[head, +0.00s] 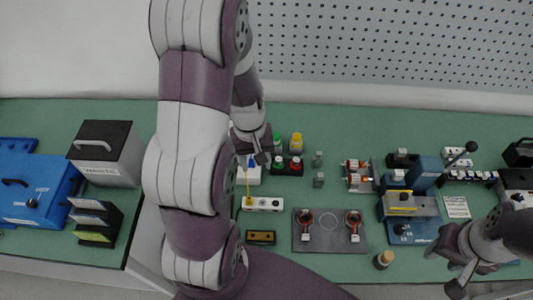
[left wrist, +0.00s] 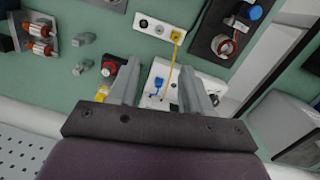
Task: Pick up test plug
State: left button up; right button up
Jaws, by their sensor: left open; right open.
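A yellow plug (head: 248,203) with a yellow cable sits at the left end of a white socket strip (head: 268,204). In the left wrist view the yellow plug (left wrist: 177,36) is in the strip (left wrist: 150,26), and its cable runs to a white box (left wrist: 208,88). A small blue plug (left wrist: 157,83) is on that box. I cannot tell which is the test plug. My left gripper (head: 259,152) is open and empty above the white box (head: 250,178), its fingers (left wrist: 158,85) either side of the blue plug in view. My right gripper (head: 457,284) is open and empty at front right.
A dark plate with two coils (head: 329,231) lies in front. My left arm hides part of the table. A blue clamp device (head: 410,205) stands to the right.

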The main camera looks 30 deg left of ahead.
pick_arm(q)
jog(key=w+a+f+n+h+p, duration=0.1)
jog(key=a+n+p, duration=0.2)
jog(key=a+n, duration=0.3)
jog(key=n+t+h+p, duration=0.2)
jog(key=n+t, duration=0.1)
jog(key=n, duration=0.7)
send_near(251, 159)
jog(key=x, duration=0.1)
jog(key=p+x, duration=0.1)
jog(key=x, duration=0.1)
jog(key=shift+s, duration=0.25)
jog(key=p+x, duration=0.3)
jog(key=shift+w+d, duration=0.2)
jog(key=shift+w, duration=0.1)
jog(key=x, duration=0.2)
jog(key=shift+f, duration=0.35)
jog(key=shift+a, duration=0.1)
grip_shut()
pick_arm(e)
notch_tip(251, 159, up, 10)
jog(key=shift+s+a+r, duration=0.15)
jog(key=shift+r, duration=0.1)
